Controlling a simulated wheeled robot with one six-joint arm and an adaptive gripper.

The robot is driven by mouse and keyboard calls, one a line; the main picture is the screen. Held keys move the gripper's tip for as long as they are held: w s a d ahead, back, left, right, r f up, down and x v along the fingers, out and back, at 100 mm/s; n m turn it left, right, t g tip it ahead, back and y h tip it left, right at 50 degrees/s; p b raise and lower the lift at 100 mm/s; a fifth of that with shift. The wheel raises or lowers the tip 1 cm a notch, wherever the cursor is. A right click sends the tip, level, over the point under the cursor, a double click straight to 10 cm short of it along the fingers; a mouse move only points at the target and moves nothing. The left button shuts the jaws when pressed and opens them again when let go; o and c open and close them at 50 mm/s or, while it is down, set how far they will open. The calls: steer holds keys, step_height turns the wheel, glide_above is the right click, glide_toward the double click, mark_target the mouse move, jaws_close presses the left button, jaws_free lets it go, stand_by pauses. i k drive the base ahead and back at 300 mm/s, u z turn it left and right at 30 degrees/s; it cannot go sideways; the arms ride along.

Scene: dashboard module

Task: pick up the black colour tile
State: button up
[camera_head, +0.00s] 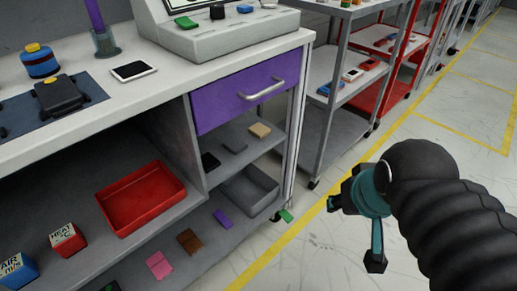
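The black colour tile (210,161) appears as a small dark piece at the left end of a row on the shelf under the purple drawer. A grey tile (233,144) and a beige tile (260,130) lie to its right on the same shelf. My gripper (354,234) is at the right, over the floor outside the bench. Its two fingers are spread apart with nothing between them. It is well away from the black tile. The black tile lies partly in shadow close to the upright divider.
Purple (222,218), brown (190,241), pink (159,264) and green (285,215) tiles lie lower down. A grey bin (250,190) sits below the tile shelf and a red tray (142,198) left of the divider. The drawer (235,97) overhangs the shelf. Floor at right is clear.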

mark_target(209, 163)
steer(key=z, duration=0.6)
steer(key=k, duration=1)
steer(key=u, duration=1.9)
steer(key=i, duration=0.5)
steer(key=u, duration=0.05)
